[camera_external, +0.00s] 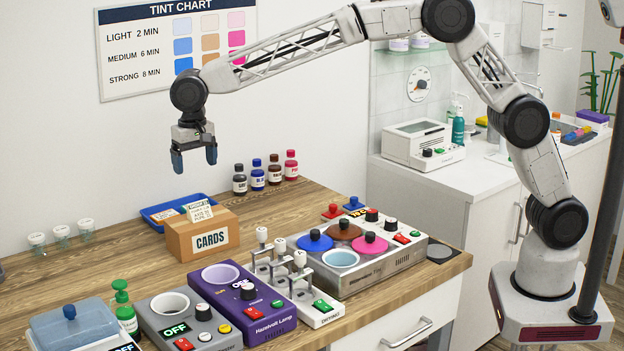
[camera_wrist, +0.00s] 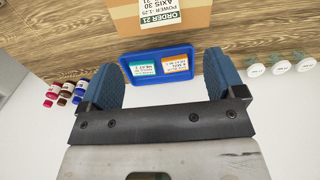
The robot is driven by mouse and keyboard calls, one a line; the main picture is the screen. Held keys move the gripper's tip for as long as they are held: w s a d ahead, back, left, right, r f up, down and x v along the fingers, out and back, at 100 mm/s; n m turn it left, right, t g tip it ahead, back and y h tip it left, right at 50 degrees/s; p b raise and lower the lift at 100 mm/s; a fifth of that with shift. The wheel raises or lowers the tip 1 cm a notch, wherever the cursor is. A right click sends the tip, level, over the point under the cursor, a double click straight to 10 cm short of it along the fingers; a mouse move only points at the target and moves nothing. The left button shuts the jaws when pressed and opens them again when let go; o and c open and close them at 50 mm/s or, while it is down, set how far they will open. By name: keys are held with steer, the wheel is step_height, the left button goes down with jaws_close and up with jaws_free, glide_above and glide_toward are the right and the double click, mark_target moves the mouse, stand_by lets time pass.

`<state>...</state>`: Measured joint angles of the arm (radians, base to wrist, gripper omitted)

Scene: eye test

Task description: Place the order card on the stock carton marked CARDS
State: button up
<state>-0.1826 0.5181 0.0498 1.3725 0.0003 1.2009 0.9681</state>
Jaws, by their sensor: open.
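The order card (camera_external: 200,213), pale with ORDER 21 printed on it, rests on top of the brown stock carton (camera_external: 182,246) labelled CARDS. In the wrist view the card (camera_wrist: 160,13) shows at the top edge, partly cut off, on the carton (camera_wrist: 198,20). My gripper (camera_external: 194,160) is open and empty, high above the table, above the carton and tray area, touching neither. In the wrist view my gripper's dark blue fingers (camera_wrist: 162,72) stand wide apart with nothing held between them.
A blue tray (camera_external: 152,220) behind the carton holds two other cards, one orange-headed (camera_wrist: 175,64), one teal-headed (camera_wrist: 142,69). Small bottles (camera_external: 257,178) stand behind right, lidded jars (camera_external: 61,234) left. A purple lamp unit (camera_external: 240,315) and levers (camera_external: 298,285) stand in front.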

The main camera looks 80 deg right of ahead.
stand_by(0.8)
steer(key=s+d+r+n, duration=0.1)
steer(key=s+d+r, duration=0.3)
steer(key=s, duration=0.7)
steer(key=s+d+r+n+t, duration=0.15)
steer(key=s+d+r, duration=0.25)
steer(key=s, duration=0.6)
steer(key=s+d+r+n, duration=0.2)
steer(key=s+d+r, duration=0.2)
steer(key=s, duration=0.7)
steer(key=s+d+f+n, duration=0.1)
steer(key=s+d+f, duration=0.1)
steer(key=s, duration=1)
steer(key=s+d+f+n, duration=0.2)
steer(key=s+f, duration=0.2)
steer(key=s, duration=0.8)
steer(key=s+d+f+n+t, duration=0.1)
steer(key=s+f, duration=0.3)
steer(key=s, duration=0.8)
steer(key=shift+d, duration=0.7)
